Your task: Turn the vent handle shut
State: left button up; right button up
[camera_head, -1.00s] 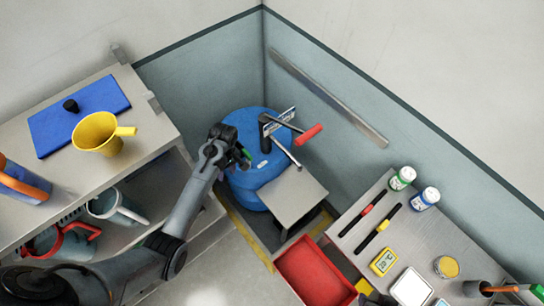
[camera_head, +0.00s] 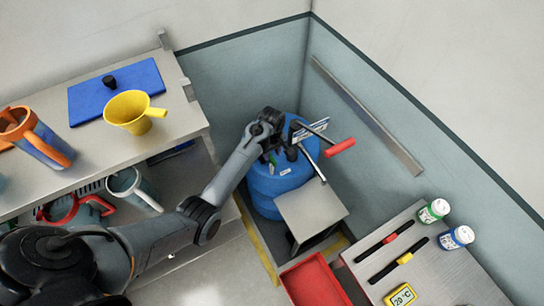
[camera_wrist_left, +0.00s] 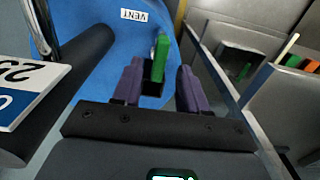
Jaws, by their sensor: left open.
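The vent handle is a small green lever (camera_wrist_left: 159,52) on a dark base on top of the blue drum (camera_wrist_left: 85,75), close to a white VENT label (camera_wrist_left: 133,15). In the left wrist view it stands between the two purple fingertips of my open left gripper (camera_wrist_left: 158,85), with gaps at both sides. The head view shows the blue drum (camera_head: 265,200) with my left gripper (camera_head: 270,150) over its left part. A bit of the green handle (camera_head: 272,159) shows there, mostly covered by the gripper. My right gripper is out of view.
A pump with a red grip (camera_head: 341,148) and a sign card (camera_head: 310,129) stands close right of my gripper. A grey box (camera_head: 310,212) and red tray (camera_head: 314,284) lie in front. Shelves (camera_head: 190,125) stand left, a bench (camera_head: 440,270) right.

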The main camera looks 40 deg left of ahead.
aim_at(272, 159)
pick_arm(q)
jog(key=shift+f, duration=1.4)
jog(key=shift+c, duration=0.4)
grip_shut()
